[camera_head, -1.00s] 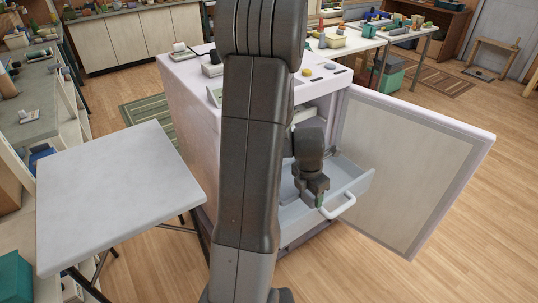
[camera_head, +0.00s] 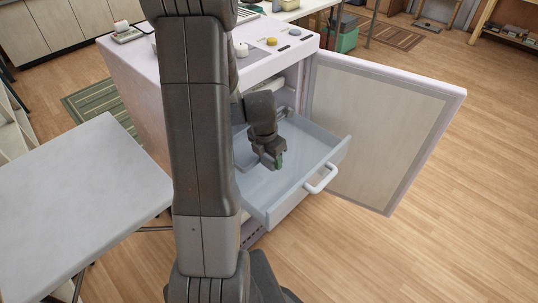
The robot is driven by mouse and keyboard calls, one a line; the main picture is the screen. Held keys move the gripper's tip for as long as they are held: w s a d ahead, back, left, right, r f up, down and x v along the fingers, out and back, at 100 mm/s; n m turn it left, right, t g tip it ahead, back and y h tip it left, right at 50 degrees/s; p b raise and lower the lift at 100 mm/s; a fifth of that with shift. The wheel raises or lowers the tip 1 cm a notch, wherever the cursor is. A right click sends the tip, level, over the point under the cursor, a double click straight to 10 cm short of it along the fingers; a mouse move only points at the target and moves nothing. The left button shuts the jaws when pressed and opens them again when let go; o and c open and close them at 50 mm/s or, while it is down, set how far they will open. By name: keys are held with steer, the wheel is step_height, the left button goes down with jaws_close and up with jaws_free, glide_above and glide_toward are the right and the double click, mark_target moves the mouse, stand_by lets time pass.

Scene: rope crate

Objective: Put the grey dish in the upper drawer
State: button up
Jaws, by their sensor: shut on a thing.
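The white cabinet (camera_head: 138,88) stands in the middle, with a pale grey drawer (camera_head: 288,206) pulled out at its front. The drawer has a white handle (camera_head: 321,179). My gripper (camera_head: 272,164) points down over the open drawer, behind its front panel and apart from the handle. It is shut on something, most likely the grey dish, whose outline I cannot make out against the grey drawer. A small green patch shows at the fingertips. My arm hides the drawer's left side and part of the cabinet front.
The cabinet door (camera_head: 385,130) stands wide open to the right of the drawer. A grey table (camera_head: 80,190) is at the left. Small items, including a yellow one (camera_head: 271,41), lie on the cabinet top. The wooden floor at the right is clear.

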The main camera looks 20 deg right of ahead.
steer(key=b, duration=0.8)
glide_above(270, 188)
steer(key=shift+s+a+f, duration=0.1)
steer(key=shift+f, duration=2.9)
steer(key=shift+s+a+f, duration=0.1)
steer(key=shift+f, duration=2.9)
steer(key=shift+f, duration=0.45)
steer(key=o, duration=1.2)
steer(key=shift+o, duration=0.2)
steer(key=r+p, duration=0.1)
steer(key=r, duration=0.3)
steer(key=a+r+p, duration=0.1)
steer(key=r, duration=0.4)
steer(key=a+r+p, duration=0.1)
steer(key=r, duration=0.3)
steer(key=shift+s+r, duration=0.3)
steer(key=shift+s, duration=0.1)
steer(key=shift+d, duration=0.1)
